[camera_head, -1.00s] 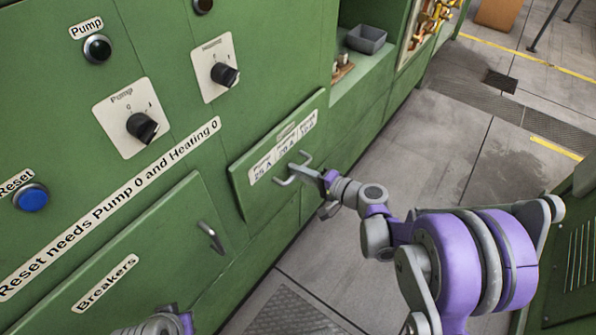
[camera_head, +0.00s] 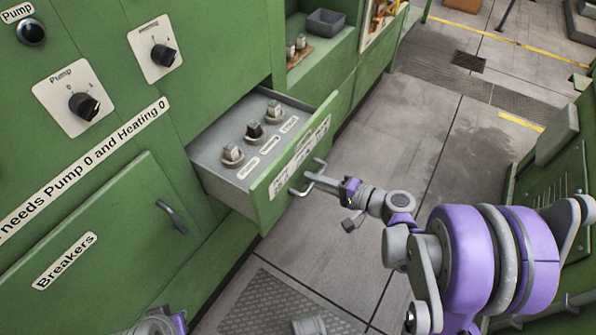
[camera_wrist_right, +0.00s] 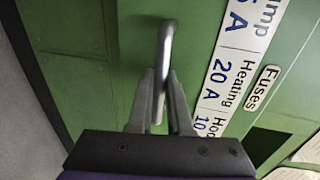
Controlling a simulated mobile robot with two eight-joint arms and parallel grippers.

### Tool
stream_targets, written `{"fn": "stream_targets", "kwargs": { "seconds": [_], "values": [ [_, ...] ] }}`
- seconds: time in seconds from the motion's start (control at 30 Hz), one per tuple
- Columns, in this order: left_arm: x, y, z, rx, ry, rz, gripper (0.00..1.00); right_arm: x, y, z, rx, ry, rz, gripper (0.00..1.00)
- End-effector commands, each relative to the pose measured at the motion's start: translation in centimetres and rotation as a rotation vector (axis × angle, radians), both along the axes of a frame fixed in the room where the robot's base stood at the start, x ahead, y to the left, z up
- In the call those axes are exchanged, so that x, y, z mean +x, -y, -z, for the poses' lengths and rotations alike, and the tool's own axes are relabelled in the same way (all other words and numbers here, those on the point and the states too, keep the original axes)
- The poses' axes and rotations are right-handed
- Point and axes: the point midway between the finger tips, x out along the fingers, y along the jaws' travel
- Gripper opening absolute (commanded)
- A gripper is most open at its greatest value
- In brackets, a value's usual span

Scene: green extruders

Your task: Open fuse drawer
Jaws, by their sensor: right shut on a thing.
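The green fuse drawer (camera_head: 225,186) is pulled out of the cabinet in the head view, with its grey inside showing. Several fuses (camera_head: 254,132) stand in a row in it, with small labels beside them. Its front carries a white rating label, also seen in the right wrist view (camera_wrist_right: 238,70). My right gripper (camera_head: 326,182) is shut on the drawer's metal bar handle (camera_head: 307,187). In the right wrist view, the fingers (camera_wrist_right: 162,80) clasp the handle (camera_wrist_right: 166,42) from both sides. My left gripper's fingers do not show; only a bit of arm is at the bottom left.
The breakers door (camera_head: 110,235) is shut, left of the drawer. Pump and heating knobs (camera_head: 84,105) are above. A small grey bin (camera_head: 326,22) sits in an open niche. Another green cabinet (camera_head: 560,180) stands at the right. The floor between is clear.

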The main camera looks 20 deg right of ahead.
Motion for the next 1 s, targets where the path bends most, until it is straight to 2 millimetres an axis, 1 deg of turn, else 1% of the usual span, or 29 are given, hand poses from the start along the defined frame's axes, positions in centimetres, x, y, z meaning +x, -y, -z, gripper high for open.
{"fn": "stream_targets", "kwargs": {
  "seconds": [0.03, 0.1, 0.3, 0.73, 0.77, 0.8, 0.9, 1.0],
  "values": [
    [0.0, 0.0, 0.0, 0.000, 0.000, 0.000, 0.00, -0.6, 0.6, 0.0, -0.001, 0.000, 0.005, 0.00],
    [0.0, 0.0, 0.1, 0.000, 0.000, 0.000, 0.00, -1.3, 1.1, 0.0, -0.001, 0.000, 0.003, 0.00],
    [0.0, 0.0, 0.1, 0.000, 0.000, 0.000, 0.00, -2.4, 1.9, 0.0, 0.000, 0.000, 0.002, 0.00],
    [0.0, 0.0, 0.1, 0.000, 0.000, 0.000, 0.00, -2.6, 2.0, 0.0, 0.000, 0.000, -0.001, 0.00],
    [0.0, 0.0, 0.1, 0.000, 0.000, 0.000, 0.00, -2.6, 2.0, 0.0, 0.000, 0.000, -0.001, 0.23],
    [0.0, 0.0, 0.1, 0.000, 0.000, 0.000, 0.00, -2.6, 2.0, 0.0, 0.000, 0.000, -0.001, 0.30],
    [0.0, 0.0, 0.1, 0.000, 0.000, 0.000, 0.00, -2.6, 2.0, 0.0, 0.000, 0.000, 0.000, 0.47],
    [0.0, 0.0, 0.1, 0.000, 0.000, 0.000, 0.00, -2.6, 2.0, 0.0, 0.000, 0.000, 0.000, 0.47]
  ]
}}
